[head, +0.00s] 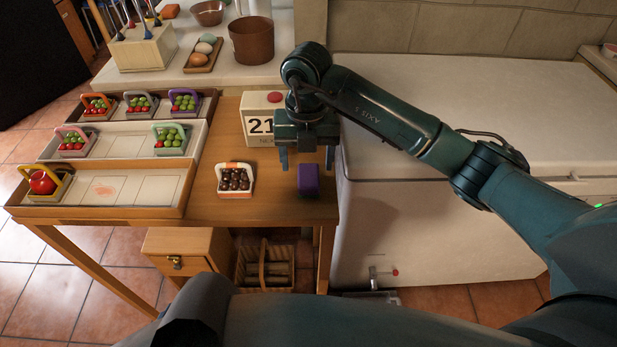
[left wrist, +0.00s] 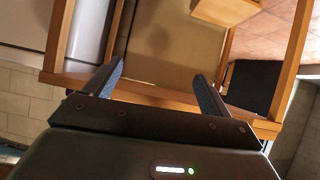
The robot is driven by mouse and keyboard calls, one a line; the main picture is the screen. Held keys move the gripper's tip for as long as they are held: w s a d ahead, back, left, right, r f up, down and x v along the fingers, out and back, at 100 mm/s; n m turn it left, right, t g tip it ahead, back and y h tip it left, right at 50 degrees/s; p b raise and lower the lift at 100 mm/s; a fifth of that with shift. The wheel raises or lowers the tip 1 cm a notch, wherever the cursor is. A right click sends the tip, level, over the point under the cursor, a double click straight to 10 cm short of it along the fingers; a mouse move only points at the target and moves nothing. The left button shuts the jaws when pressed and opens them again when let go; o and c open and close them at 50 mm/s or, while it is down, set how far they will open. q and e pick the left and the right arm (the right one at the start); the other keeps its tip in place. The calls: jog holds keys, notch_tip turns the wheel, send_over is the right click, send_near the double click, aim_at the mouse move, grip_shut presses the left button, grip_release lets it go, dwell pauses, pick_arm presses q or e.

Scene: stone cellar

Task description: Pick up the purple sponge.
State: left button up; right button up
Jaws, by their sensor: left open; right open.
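The purple sponge (head: 308,181) is a small block near the right front corner of the wooden table (head: 262,207). My right gripper (head: 306,166) is open and points down over the far end of the sponge, with one finger on each side of it. The fingers look apart from the sponge; their exact height above the table is hard to tell. My left gripper (left wrist: 158,70) shows in the left wrist view, open and empty, with no sponge in sight there.
A small basket of dark balls (head: 236,192) sits left of the sponge. Trays with little baskets (head: 110,211) fill the table's left part. A white chest (head: 440,115) stands close on the right.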

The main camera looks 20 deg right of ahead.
aim_at(309, 175)
notch_tip(309, 175, down, 5)
jog(key=shift+d+f+p, duration=0.1)
jog(key=shift+d+p, duration=0.05)
jog(key=shift+p, duration=0.35)
jog(key=c, duration=1)
jog(key=shift+c, duration=0.2)
notch_tip(309, 175, up, 10)
jog(key=shift+r+b, duration=0.1)
jog(key=shift+b, duration=0.45)
jog(key=o, duration=0.4)
jog(key=c, duration=0.3)
